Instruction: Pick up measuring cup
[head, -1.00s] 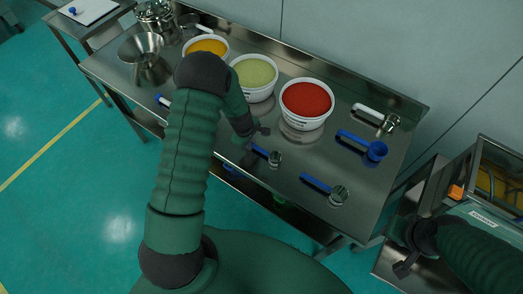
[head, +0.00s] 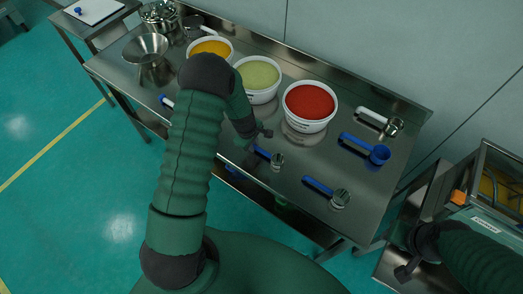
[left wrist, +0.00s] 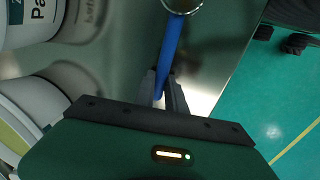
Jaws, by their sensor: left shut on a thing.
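A small measuring cup (head: 277,161) with a steel bowl and blue handle is at the front of the steel table, in the middle of the head view. My left gripper (head: 257,141) is at its handle end. In the left wrist view the fingers (left wrist: 164,88) are shut on the blue handle (left wrist: 171,50), and the steel bowl (left wrist: 182,4) is cut by the top edge. I cannot tell whether the cup touches the table. My right gripper (head: 405,268) is at the lower right, away from the cups; its jaw state is unclear.
Tubs of yellow (head: 211,47), green (head: 258,76) and red (head: 310,104) powder stand behind. Other cups lie to the right: steel with blue handle (head: 340,198), all blue (head: 379,154), steel with white handle (head: 394,126). A steel funnel (head: 147,48) stands left.

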